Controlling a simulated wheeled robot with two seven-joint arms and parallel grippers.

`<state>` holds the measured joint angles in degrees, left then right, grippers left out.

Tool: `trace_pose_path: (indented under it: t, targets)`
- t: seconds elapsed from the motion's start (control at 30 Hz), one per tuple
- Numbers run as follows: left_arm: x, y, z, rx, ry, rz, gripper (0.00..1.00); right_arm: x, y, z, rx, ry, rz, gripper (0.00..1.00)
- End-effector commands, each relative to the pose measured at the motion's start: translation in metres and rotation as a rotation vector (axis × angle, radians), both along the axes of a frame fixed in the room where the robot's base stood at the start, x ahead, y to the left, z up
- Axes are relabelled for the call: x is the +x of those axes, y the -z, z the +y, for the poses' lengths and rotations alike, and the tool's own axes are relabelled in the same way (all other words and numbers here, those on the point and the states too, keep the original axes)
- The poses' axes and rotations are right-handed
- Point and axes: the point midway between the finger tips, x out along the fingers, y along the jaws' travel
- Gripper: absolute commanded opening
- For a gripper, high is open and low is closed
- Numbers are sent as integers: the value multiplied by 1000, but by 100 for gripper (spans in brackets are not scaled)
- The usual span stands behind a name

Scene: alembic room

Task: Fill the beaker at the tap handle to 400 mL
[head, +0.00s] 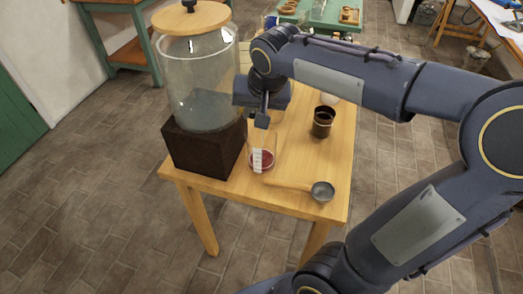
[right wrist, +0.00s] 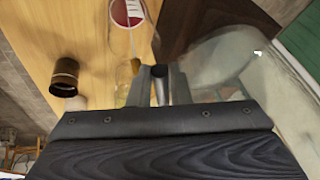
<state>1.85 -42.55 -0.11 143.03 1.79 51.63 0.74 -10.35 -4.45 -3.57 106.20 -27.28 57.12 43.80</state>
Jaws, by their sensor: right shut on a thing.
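A large glass dispenser (head: 200,85) with pale liquid in its lower part sits on a dark wooden block (head: 205,148) on the table. The clear beaker (head: 259,155), with a white scale strip and red showing at its base, stands upright beside the block; it also shows in the right wrist view (right wrist: 127,14). My right gripper (head: 262,119) is just above the beaker, next to the dispenser. Its fingers (right wrist: 160,86) are closed around a small dark piece, apparently the tap handle (right wrist: 160,71), mostly hidden. The liquid level in the beaker cannot be read. My left gripper is not in view.
A metal ladle (head: 321,191) with a wooden handle lies at the front of the wooden table (head: 225,190). A dark brown cup (head: 323,121) stands to the right. A green bench (head: 325,14) with small items is behind.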

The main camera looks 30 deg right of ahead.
Motion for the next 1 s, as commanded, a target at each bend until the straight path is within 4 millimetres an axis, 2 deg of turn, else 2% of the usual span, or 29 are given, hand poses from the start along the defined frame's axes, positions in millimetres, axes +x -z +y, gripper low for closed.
trace_pose_path:
  t: [0.3,0.6,1.0]
  targets:
    - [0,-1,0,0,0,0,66,1,-2,-2,-2,-16,-6,0]
    - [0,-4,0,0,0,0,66,-3,-2,-11,-1,-161,-6,0]
    - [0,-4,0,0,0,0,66,-3,-1,-11,-2,-167,-6,0]
